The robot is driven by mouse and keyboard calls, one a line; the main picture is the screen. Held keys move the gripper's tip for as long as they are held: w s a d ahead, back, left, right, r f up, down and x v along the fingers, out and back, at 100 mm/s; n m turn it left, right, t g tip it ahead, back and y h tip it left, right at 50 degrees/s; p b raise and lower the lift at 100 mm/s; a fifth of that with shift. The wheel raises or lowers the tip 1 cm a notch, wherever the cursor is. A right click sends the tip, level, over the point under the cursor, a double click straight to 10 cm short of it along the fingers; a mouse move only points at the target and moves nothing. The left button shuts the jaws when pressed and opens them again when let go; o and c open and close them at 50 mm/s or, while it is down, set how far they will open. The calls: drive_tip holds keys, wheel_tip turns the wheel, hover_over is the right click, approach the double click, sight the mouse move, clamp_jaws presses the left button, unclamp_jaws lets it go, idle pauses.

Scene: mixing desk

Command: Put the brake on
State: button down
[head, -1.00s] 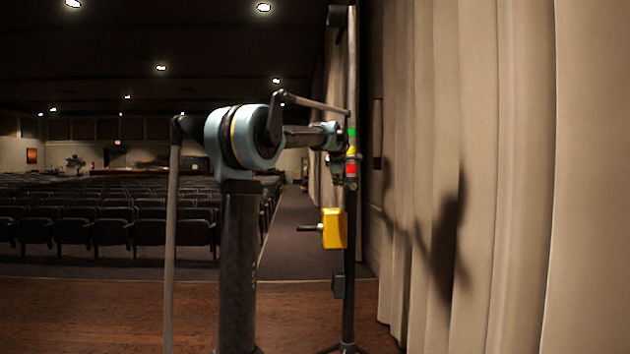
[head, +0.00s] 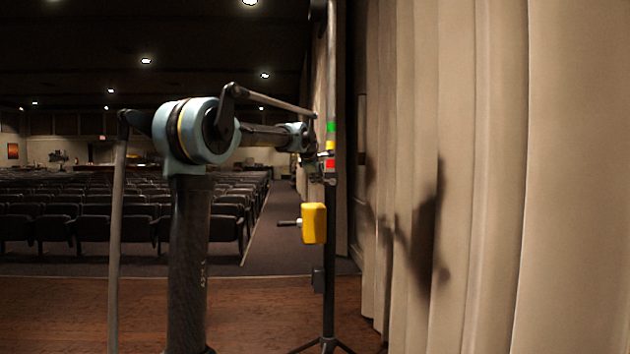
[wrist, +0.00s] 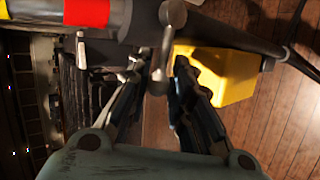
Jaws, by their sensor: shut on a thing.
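A dark upright stand (head: 330,270) rises beside the curtain, with a green band (head: 331,127) and a red band (head: 330,163) on it. The red band also shows large in the wrist view (wrist: 86,12). A small metal lever with a rounded end (wrist: 157,82) sits by the stand's dark tube in the wrist view. My gripper (wrist: 161,72) has its two dark fingers on either side of this lever and is shut on it. In the head view my gripper (head: 318,152) is at the stand, level with the coloured bands, and its fingers are too small to make out.
A yellow box (head: 314,223) with a crank handle (head: 288,222) is on the stand below my gripper; the box is also close to the right finger in the wrist view (wrist: 222,75). Beige curtains (head: 470,200) hang close on the right. Rows of seats (head: 100,215) lie beyond the wooden floor.

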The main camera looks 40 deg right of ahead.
drive_tip(key=c, duration=1.6)
unclamp_jaws()
drive_tip(key=shift+w+a, duration=0.1)
drive_tip(key=shift+a, duration=0.1)
drive_tip(key=v, duration=1.2)
drive_tip(key=shift+f, duration=0.1)
